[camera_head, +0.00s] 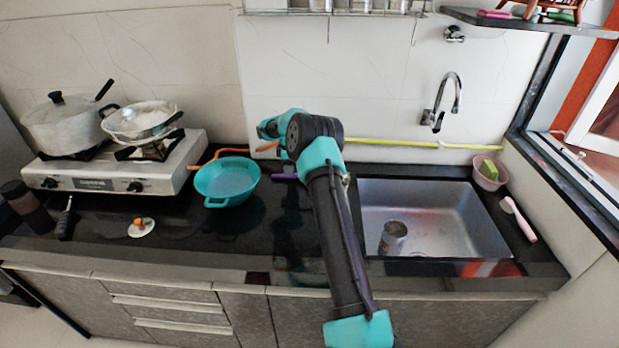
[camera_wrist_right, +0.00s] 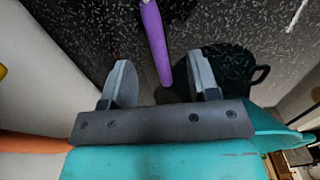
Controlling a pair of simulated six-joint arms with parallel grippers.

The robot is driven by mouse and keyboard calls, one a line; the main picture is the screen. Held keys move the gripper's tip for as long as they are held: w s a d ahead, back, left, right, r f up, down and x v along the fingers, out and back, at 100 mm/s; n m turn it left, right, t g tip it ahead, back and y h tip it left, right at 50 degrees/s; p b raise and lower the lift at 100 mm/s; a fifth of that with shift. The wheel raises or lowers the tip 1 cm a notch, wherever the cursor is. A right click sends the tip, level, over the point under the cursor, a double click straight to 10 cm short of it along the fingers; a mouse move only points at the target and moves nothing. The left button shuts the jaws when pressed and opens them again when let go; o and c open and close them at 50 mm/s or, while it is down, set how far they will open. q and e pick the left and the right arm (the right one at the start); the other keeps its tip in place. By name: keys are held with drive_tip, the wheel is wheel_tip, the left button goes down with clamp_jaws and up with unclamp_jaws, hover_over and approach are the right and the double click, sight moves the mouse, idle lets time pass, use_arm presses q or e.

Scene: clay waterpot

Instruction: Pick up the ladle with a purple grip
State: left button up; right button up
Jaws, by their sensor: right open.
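The ladle's purple grip (camera_head: 284,176) shows as a short strip on the dark counter in the head view, left of the sink and partly behind my right arm. In the right wrist view the purple grip (camera_wrist_right: 154,38) runs down from the top edge, and its near end lies between the lines of the two fingers. My right gripper (camera_wrist_right: 161,80) is open, with no contact seen. In the head view its fingers are hidden behind the teal wrist. The ladle's bowl cannot be made out. My left gripper is not in view.
A turquoise colander (camera_head: 228,182) stands left of the grip. Further left is a stove (camera_head: 115,172) with a pot (camera_head: 62,125) and a pan (camera_head: 142,120). A steel sink (camera_head: 455,215) holding a can (camera_head: 392,238) is at the right. A yellow pipe (camera_head: 400,143) runs along the wall.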

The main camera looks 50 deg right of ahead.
drive_tip(key=shift+d+f, duration=0.1)
drive_tip(key=shift+f, duration=2.2)
drive_tip(key=shift+c, duration=0.4)
clamp_jaws()
drive_tip(key=shift+r, duration=0.15)
wheel_tip(320, 180, up, 10)
drive_tip(key=shift+f, duration=0.15)
